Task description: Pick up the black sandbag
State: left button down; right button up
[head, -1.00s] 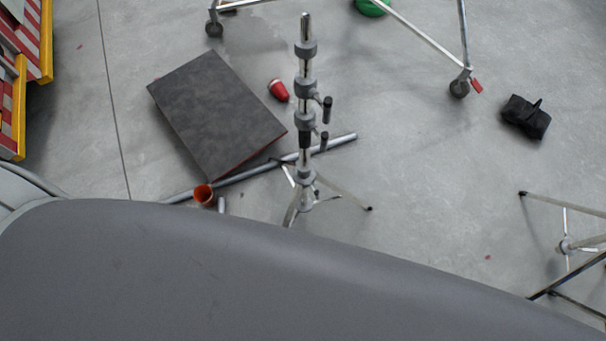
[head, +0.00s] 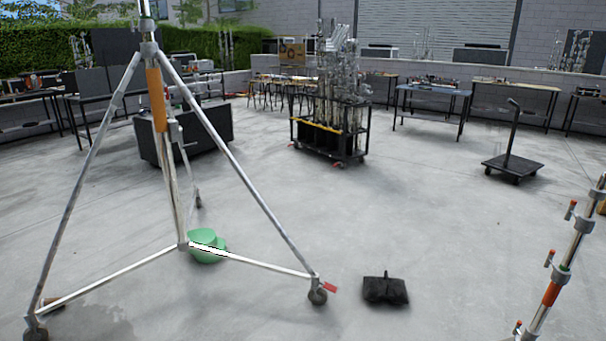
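The black sandbag (head: 385,290) lies on the grey concrete floor in the lower middle-right of the head view. It is a dark, two-lobed bag with a strap or handle on top. It lies to the right of the wheeled stand's near caster, apart from it. Neither of my grippers shows in the head view.
A large wheeled tripod stand (head: 178,200) fills the left, with a green object (head: 207,246) by its base. Another stand (head: 560,275) is at the lower right. A loaded cart (head: 335,135), a flat trolley (head: 513,167) and tables (head: 432,100) stand farther back. The middle floor is clear.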

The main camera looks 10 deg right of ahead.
aim_at(376, 289)
jog(key=i+l+z, duration=0.55)
jog(key=i+z, duration=0.15)
jog(key=i, duration=0.15)
jog(key=i+l+z, duration=0.1)
jog(key=i+z, duration=0.25)
jog(key=i, duration=0.15)
